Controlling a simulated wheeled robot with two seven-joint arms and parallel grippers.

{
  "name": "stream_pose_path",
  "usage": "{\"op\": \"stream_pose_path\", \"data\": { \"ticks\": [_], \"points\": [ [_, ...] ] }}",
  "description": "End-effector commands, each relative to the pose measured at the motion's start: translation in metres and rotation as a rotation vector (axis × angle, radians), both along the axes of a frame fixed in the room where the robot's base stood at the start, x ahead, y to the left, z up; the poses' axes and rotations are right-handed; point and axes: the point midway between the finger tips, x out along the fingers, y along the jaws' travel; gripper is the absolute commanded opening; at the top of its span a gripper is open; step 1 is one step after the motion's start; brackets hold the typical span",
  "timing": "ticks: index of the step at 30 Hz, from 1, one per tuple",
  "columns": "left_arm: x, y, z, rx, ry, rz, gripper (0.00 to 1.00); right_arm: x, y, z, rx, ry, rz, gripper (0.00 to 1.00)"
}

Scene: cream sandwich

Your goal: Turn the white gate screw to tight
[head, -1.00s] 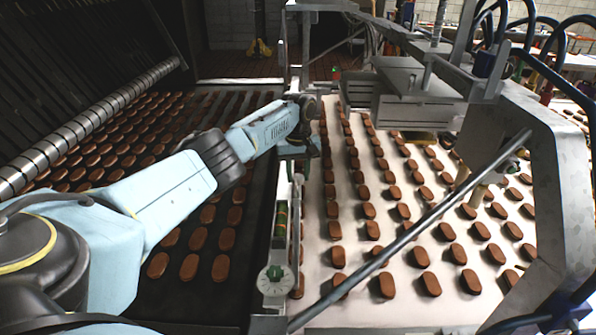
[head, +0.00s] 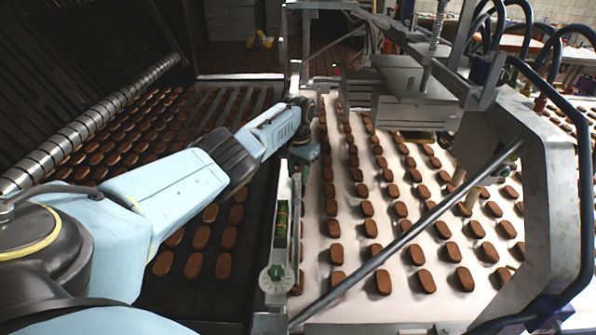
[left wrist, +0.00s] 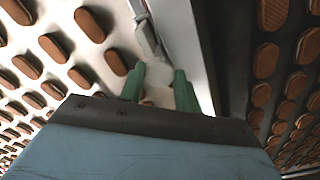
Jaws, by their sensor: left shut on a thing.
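My left gripper (head: 304,152) is at the far end of my left arm, above the divider rail between the dark and the white belt. In the left wrist view its two green fingers (left wrist: 158,84) are shut on a small whitish piece, which I take to be the white gate screw (left wrist: 158,74). Most of the screw is hidden between the fingers, and its turn position cannot be read. In the head view the gripper hides it. My right gripper is in neither view.
A white dial with a green knob (head: 276,278) sits at the near end of the rail. Brown biscuits lie in rows on the white belt (head: 330,255) and the dark belt. A slanted metal bar (head: 410,235) and a grey frame (head: 545,170) stand right.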

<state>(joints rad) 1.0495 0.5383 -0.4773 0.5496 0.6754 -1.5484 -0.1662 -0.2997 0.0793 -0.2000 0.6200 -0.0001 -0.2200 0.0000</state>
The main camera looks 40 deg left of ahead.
Motion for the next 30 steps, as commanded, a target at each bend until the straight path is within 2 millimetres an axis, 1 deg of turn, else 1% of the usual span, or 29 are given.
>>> {"op": "stream_pose_path", "data": {
  "ticks": [3, 10, 26, 27, 30],
  "points": [
    [0.0003, 0.0001, 0.0006, 0.000, -0.001, -0.065, 0.10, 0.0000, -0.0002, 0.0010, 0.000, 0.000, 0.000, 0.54],
    [0.0005, -0.0001, 0.0006, 0.000, -0.002, -0.143, 0.10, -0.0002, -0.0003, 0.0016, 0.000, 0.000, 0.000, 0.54],
    [0.0008, -0.0001, 0.0007, 0.000, -0.003, -0.170, 0.10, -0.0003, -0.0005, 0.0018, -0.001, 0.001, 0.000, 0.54],
    [0.0008, -0.0002, 0.0007, 0.000, -0.003, -0.170, 0.34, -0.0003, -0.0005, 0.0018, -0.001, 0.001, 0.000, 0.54],
    [0.0007, -0.0002, 0.0007, 0.000, -0.003, -0.169, 0.47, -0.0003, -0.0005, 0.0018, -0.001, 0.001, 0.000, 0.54]
  ]
}}
